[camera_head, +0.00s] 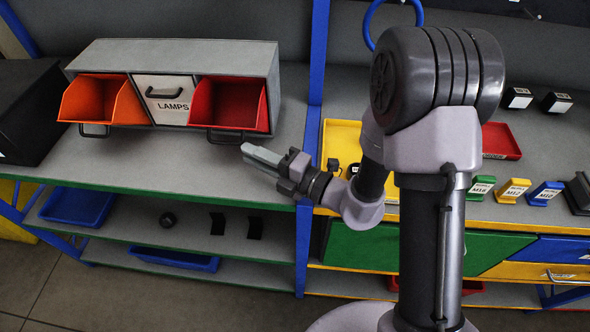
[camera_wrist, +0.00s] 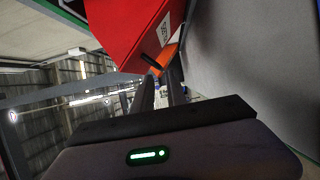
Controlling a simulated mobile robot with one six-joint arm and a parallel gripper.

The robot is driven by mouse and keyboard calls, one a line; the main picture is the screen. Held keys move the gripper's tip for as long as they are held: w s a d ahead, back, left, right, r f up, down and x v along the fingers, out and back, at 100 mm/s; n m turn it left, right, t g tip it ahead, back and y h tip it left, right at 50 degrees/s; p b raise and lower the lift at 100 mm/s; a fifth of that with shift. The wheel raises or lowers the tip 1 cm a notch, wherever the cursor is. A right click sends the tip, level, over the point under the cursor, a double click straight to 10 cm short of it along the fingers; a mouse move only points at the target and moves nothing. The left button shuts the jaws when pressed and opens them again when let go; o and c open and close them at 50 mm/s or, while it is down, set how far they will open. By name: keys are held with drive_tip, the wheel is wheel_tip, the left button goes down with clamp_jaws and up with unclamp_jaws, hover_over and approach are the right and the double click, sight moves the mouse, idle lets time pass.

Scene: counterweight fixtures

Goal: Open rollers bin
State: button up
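A grey cabinet (camera_head: 190,50) on the left bench holds three bins in a row. The right bin (camera_head: 236,106) is red and tilted out, open at the top, with a dark handle (camera_head: 225,138) low on its front. The left bin (camera_head: 100,103) is orange and also tilted out. The middle bin (camera_head: 165,100), labelled LAMPS, is shut. No rollers label is readable. My gripper (camera_head: 248,152) is just in front of the right bin, close to its handle. In the wrist view, the fingers (camera_wrist: 162,88) stand apart below the red bin (camera_wrist: 122,30); contact with the handle cannot be told.
A black box (camera_head: 28,110) stands left of the cabinet. A blue upright post (camera_head: 313,90) rises right of my gripper. A yellow tray (camera_head: 342,140) and several small labelled blocks are on the right bench. The bench in front of the cabinet (camera_head: 170,160) is clear.

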drive_tip(key=p+v, duration=0.1)
drive_tip(key=v, duration=1)
